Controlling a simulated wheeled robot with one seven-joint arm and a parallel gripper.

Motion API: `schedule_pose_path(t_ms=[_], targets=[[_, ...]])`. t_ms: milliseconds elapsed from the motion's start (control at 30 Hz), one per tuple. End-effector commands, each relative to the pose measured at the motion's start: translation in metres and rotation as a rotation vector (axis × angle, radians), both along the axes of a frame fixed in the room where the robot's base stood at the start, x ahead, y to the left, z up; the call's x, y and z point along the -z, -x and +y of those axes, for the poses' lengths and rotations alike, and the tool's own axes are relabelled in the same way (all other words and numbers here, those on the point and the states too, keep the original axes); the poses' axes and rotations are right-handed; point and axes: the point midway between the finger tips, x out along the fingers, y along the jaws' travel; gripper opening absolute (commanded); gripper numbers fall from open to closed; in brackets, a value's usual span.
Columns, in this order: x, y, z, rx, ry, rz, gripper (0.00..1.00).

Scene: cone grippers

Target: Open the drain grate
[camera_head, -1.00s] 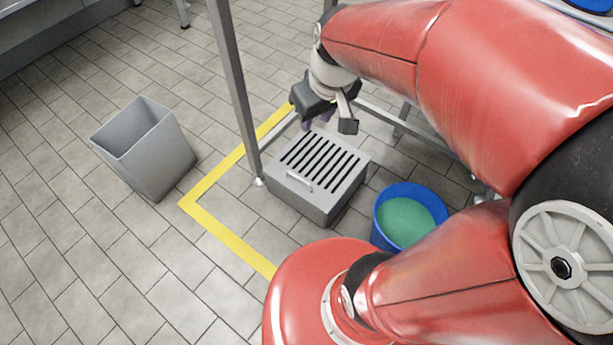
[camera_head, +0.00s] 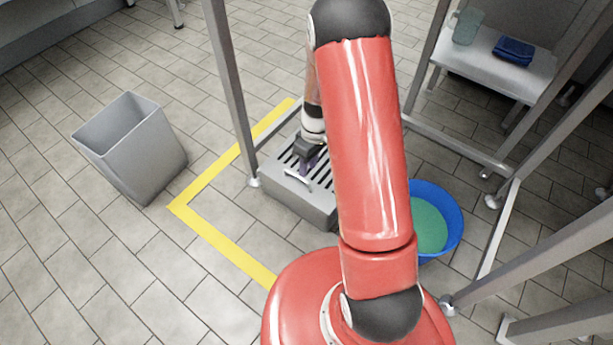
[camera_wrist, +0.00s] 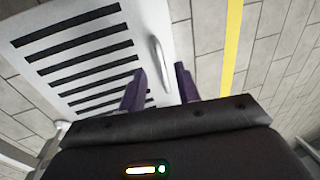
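The drain grate (camera_head: 292,160) is a light grey slotted lid on a grey box-shaped drain (camera_head: 300,203) on the floor, and it lies flat and shut. Its silver bar handle (camera_head: 298,181) is near the front edge. In the wrist view the slotted grate (camera_wrist: 80,45) fills the upper left, and the handle (camera_wrist: 160,62) stands just beyond my fingertips. My gripper (camera_wrist: 157,83) has two purple fingers spread apart with nothing between them. In the head view my gripper (camera_head: 308,168) is over the grate near the handle. My arm hides the grate's right part.
A grey bin (camera_head: 135,150) stands at left. A blue tub (camera_head: 440,205) with green contents is right of the drain. Metal frame legs (camera_head: 230,90) stand around. A yellow floor line (camera_head: 220,238) borders the drain. A bench (camera_head: 480,62) holds a blue cloth and a jug.

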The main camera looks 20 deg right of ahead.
Motion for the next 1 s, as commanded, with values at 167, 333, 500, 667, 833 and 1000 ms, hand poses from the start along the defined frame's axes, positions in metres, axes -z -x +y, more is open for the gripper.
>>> schedule_pose_path(t_ms=[167,333,500,667,833,1000], targets=[[0.03,0.004,0.005,0.001,0.0,0.003,0.33],[0.044,0.005,0.007,0.0,-0.001,0.001,0.33],[0.046,0.006,0.008,0.0,0.0,0.0,0.33],[0.046,0.006,0.008,0.0,0.0,0.0,0.3],[0.046,0.006,0.008,0.001,0.0,0.0,0.08],[0.046,0.005,0.008,0.001,0.0,0.0,0.0]])
